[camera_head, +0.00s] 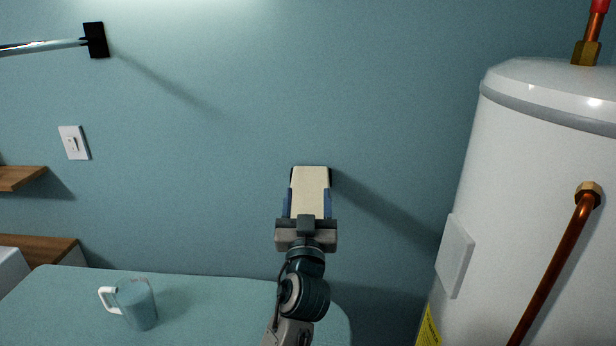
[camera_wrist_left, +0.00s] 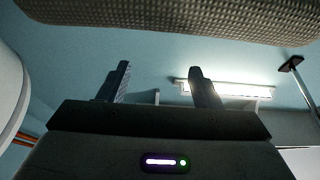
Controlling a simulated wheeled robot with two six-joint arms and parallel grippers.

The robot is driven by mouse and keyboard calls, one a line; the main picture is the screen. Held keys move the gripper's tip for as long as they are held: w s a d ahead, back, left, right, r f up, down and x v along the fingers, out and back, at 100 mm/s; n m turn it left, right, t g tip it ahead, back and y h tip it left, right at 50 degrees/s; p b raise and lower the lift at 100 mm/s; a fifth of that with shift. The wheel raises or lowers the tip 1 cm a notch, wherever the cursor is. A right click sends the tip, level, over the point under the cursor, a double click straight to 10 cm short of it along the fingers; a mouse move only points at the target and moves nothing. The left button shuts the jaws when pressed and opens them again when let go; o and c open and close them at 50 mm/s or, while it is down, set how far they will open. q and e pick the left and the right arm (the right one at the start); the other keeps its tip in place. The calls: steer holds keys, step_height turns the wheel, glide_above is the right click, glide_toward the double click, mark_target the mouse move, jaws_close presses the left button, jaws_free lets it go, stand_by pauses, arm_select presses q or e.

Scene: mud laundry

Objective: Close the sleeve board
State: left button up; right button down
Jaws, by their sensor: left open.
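A narrow cream board with a rounded end, which looks like the sleeve board (camera_head: 310,180), shows upright in front of the wall in the head view. My left gripper (camera_head: 308,200) is at its lower part, with a blue finger showing at each side. In the left wrist view my left gripper (camera_wrist_left: 160,75) is open with nothing between its fingers. A woven beige surface, likely the same board (camera_wrist_left: 190,18), runs close across the top of that view. I cannot tell whether the fingers touch it. The board's hinge and lower end are hidden. My right gripper is not in view.
A teal surface with a rounded corner (camera_head: 225,310) lies low at the left and centre, bearing a clear jug with a white handle (camera_head: 138,303). A white tank (camera_head: 540,170) with a copper pipe (camera_head: 555,270) stands at the right. Wooden shelves (camera_head: 20,178) are at the left.

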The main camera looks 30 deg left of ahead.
arm_select(q)
steer(key=p+x, duration=0.1)
steer(key=x, duration=0.2)
steer(key=shift+w+a+r, duration=0.2)
steer(key=shift+w, duration=0.1)
steer(key=shift+r, duration=0.15)
steer(key=shift+w, duration=0.1)
steer(key=shift+c, duration=0.7)
jaws_close()
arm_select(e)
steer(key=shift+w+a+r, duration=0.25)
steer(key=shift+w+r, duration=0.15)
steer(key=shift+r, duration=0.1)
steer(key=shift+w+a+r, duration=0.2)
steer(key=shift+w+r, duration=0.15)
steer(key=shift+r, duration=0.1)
arm_select(q)
steer(key=shift+a, duration=0.1)
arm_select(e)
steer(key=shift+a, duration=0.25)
arm_select(q)
steer(key=c, duration=1.1)
jaws_free()
